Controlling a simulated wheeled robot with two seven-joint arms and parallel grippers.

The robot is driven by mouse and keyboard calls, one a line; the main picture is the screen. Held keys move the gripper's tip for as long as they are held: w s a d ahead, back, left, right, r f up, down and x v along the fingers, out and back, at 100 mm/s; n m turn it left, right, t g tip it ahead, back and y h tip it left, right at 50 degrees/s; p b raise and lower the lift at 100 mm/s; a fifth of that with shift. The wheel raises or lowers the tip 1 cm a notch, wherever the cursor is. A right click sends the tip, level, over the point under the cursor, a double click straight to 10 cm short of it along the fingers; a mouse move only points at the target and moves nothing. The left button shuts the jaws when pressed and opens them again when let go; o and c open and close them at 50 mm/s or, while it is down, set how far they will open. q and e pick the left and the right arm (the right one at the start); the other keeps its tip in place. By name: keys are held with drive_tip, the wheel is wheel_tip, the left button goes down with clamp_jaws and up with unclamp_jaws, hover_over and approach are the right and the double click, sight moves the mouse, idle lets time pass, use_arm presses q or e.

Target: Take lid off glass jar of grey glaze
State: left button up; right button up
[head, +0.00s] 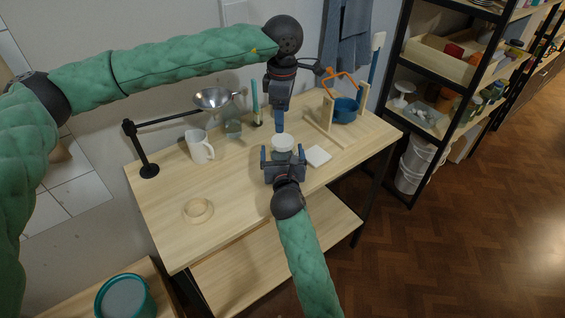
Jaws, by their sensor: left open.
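A round white lid (282,141) shows near the middle of the wooden table. The jar under it is mostly hidden by my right gripper, so its glass and the grey glaze cannot be made out. My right gripper (283,157) comes from the near side, its blue fingers spread wide, one on each side of the lid. I see no clear contact. My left gripper (279,126) points down just behind the lid, with its blue fingers lined up in this view. It is open, and no thing shows in it.
A white tile (318,156) lies right of the jar. A wooden rack with a blue pot (345,109) stands further right. A ring (198,210) lies front left.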

use_arm(q)
drive_tip(key=shift+s+r, duration=0.1)
use_arm(e)
drive_tip(key=shift+s+r, duration=0.1)
drive_tip(key=c, duration=1.6)
use_arm(q)
drive_tip(key=shift+f, duration=0.2)
use_arm(e)
clamp_jaws()
use_arm(q)
drive_tip(key=shift+s+d+f, duration=0.2)
drive_tip(key=shift+f, duration=0.15)
drive_tip(key=m, duration=0.5)
drive_tip(key=shift+w+r, duration=0.1)
drive_tip(key=shift+r, duration=0.15)
drive_tip(key=m, duration=0.5)
drive_tip(key=shift+r+m, duration=0.2)
drive_tip(key=shift+m, duration=0.2)
drive_tip(key=m, duration=0.5)
drive_tip(key=shift+w+a+m, duration=0.1)
drive_tip(key=shift+a+m, duration=0.05)
drive_tip(key=shift+m, duration=0.15)
drive_tip(key=m, duration=0.5)
drive_tip(key=shift+m, duration=0.4)
drive_tip(key=shift+f, duration=0.1)
